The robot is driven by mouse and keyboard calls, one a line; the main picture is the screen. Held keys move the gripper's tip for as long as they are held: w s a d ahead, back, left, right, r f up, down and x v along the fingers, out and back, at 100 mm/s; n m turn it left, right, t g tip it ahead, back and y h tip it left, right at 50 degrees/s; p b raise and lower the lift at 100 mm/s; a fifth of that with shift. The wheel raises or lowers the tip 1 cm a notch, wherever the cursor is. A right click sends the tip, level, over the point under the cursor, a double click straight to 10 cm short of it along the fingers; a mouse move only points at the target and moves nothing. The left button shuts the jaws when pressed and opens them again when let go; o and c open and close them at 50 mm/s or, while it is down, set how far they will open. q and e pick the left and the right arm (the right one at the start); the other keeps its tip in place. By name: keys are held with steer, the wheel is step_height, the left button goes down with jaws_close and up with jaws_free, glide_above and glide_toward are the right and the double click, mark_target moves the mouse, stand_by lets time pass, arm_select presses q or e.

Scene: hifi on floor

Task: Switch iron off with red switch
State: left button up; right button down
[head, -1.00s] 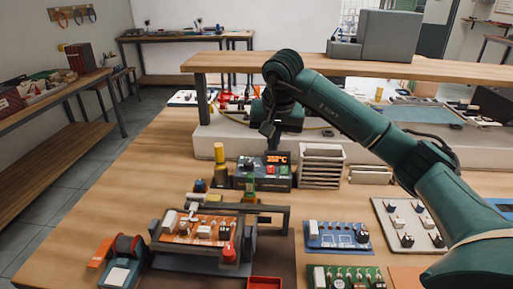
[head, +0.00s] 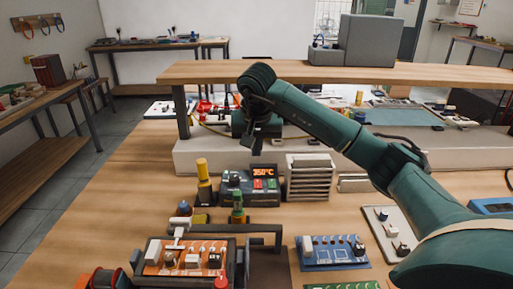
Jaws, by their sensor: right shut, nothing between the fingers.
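The soldering station (head: 236,187), a dark box with a knob, stands mid-bench. Its lit display (head: 263,173) reads about 350°C in orange. A red switch (head: 258,184) sits below the display, beside a green one. My right gripper (head: 257,152) points down just above and behind the station's top, apart from the red switch. Its fingers look shut, with nothing seen between them. A green-handled tool (head: 237,206), perhaps the iron, stands upright in front of the station. My left gripper is not in view.
A yellow-topped bottle (head: 203,180) stands left of the station, and a ribbed grey rack (head: 309,178) stands right of it. An orange circuit board (head: 186,257) in a dark frame and a blue board (head: 331,251) lie in front. A raised shelf (head: 330,72) spans behind.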

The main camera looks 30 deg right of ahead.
mark_target(256, 180)
steer(key=x, duration=1)
steer(key=shift+s+a+f, duration=0.15)
steer(key=shift+s+f, duration=0.05)
steer(key=shift+f, duration=0.25)
steer(key=shift+p, duration=0.3)
